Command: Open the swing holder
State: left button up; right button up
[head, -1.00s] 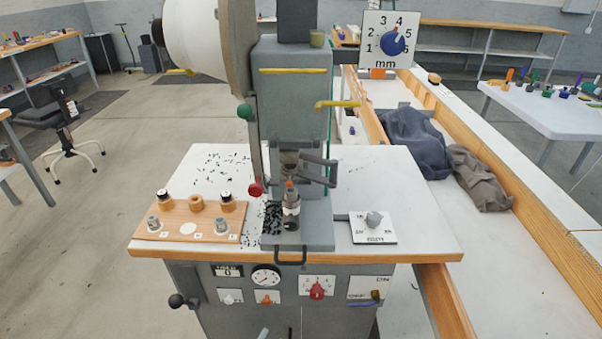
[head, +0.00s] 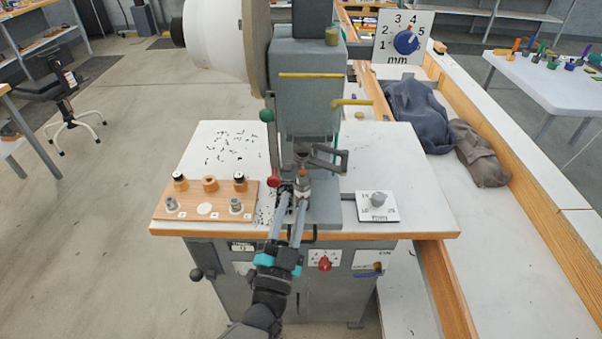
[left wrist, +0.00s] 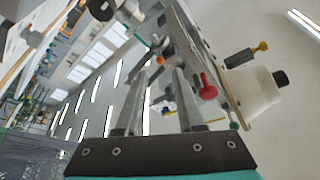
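The grey press (head: 308,85) stands on a white-topped bench. A grey looped bracket (head: 330,158), which looks like the swing holder, sticks out to the right below the press head. Under it is a small metal post with an orange tip (head: 302,173). My left gripper (head: 293,197) reaches up from the front, its two fingers apart, tips close to this post and partly covering the press base. I cannot tell whether they touch it. In the left wrist view the fingers (left wrist: 160,78) are apart with nothing clearly between them. My right gripper is not in view.
A red knob (head: 272,177) on a lever is just left of my fingertips. A wooden board (head: 205,203) with several small parts lies at left, a white dial plate (head: 378,207) at right. Black bits are scattered on the bench top. The right rear of the bench is clear.

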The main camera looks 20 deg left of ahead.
aim_at(320, 162)
pick_arm(q)
jog(key=x, duration=0.7)
jog(key=shift+w, duration=0.35)
jog(key=shift+c, duration=0.3)
grip_shut()
dwell(0.8)
